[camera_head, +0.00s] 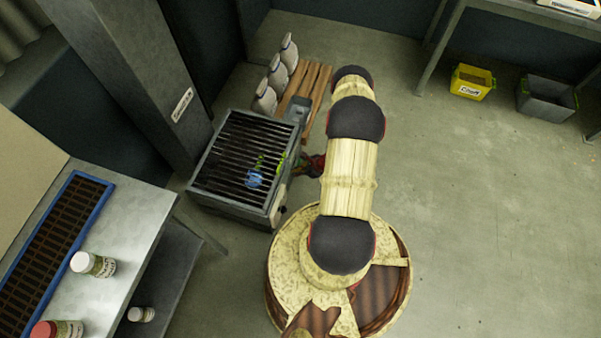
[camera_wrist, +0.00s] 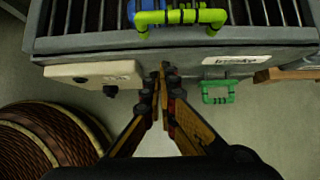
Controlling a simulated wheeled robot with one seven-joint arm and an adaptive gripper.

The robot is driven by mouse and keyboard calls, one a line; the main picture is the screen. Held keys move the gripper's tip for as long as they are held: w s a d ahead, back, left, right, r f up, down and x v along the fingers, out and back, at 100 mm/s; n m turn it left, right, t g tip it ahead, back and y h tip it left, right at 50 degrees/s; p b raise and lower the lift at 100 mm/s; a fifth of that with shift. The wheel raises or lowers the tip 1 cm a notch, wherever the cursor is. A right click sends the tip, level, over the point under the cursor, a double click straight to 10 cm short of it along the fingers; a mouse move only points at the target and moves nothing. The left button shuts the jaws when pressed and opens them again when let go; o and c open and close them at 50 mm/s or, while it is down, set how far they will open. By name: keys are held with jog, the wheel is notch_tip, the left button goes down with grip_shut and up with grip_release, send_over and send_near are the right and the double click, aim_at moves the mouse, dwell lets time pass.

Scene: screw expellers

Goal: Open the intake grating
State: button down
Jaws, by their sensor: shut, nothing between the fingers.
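The intake grating (camera_head: 240,146) is a set of dark parallel bars lying flat over the top of a grey metal box (camera_head: 232,207). The bars also show along the top of the wrist view (camera_wrist: 75,18). A bright lime-green handle (camera_wrist: 180,17) stands at the grating's near edge, with a blue piece behind it. A darker green handle (camera_wrist: 218,97) sits lower on the box's side, below a white label. My gripper (camera_wrist: 163,70) is shut and empty, its fingertips at the box's side, below the lime-green handle. I cannot tell whether they touch the box.
A pale panel with dark knobs (camera_wrist: 95,76) is on the box's side, left of my fingertips. Grey sacks (camera_head: 277,75) stand on a wooden pallet (camera_head: 314,86) behind the box. A metal table (camera_head: 115,225) with jars is at left.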

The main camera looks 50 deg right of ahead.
jog(key=w, duration=0.1)
jog(key=w+a+b, duration=0.1)
jog(key=w, duration=0.1)
jog(key=shift+w+a+f+b, duration=0.2)
jog(key=shift+f+b, duration=0.1)
jog(key=shift+f, duration=0.1)
jog(key=shift+w+a+r, duration=0.15)
jog(key=shift+w+r, duration=0.2)
jog(key=shift+r, duration=0.3)
jog(key=shift+r, duration=0.1)
